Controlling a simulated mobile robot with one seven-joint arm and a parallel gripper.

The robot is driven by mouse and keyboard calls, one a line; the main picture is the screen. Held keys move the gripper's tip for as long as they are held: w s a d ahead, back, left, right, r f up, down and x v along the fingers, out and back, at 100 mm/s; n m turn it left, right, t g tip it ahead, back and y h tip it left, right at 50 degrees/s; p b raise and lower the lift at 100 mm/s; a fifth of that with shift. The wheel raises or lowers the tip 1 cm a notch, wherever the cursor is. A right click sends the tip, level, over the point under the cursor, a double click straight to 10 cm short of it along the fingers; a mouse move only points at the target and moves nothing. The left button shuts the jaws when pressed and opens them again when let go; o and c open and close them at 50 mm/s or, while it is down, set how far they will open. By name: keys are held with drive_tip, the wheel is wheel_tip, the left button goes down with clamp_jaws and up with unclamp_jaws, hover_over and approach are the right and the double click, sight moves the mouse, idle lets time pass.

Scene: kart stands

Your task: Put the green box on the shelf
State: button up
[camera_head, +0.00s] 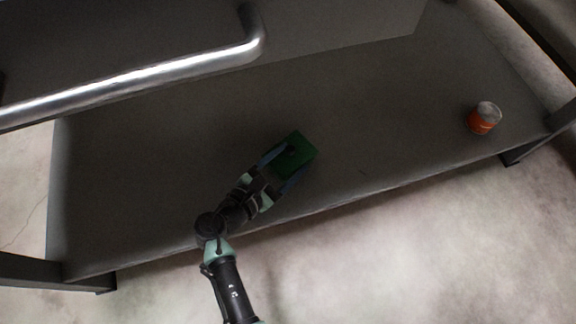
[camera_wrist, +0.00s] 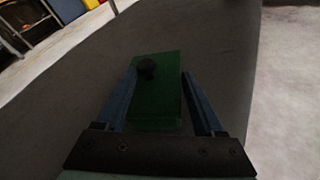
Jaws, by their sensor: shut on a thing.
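The green box (camera_head: 300,152) is over the dark grey shelf (camera_head: 390,95), near the shelf's front edge in the head view. My gripper (camera_head: 286,168) is shut on the box, with one blue finger along each side. In the wrist view the green box (camera_wrist: 156,92) lies between the two fingers of my gripper (camera_wrist: 160,100), and a small black round knob shows on or in front of it. I cannot tell whether the box touches the shelf surface.
An orange and white can (camera_head: 484,118) stands at the shelf's right end. A bent metal bar (camera_head: 150,80) crosses above the shelf at upper left. Dark frame legs stand at both front corners. The shelf is bare around the box.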

drive_tip(key=shift+f, duration=0.75)
drive_tip(key=shift+r, duration=0.1)
drive_tip(key=o, duration=1.4)
drive_tip(key=p+v, duration=0.6)
drive_tip(key=v, duration=0.5)
drive_tip(key=shift+r+p, duration=0.2)
drive_tip(key=shift+p, duration=0.1)
drive_tip(key=shift+s+a, duration=0.25)
drive_tip(key=shift+s, duration=0.1)
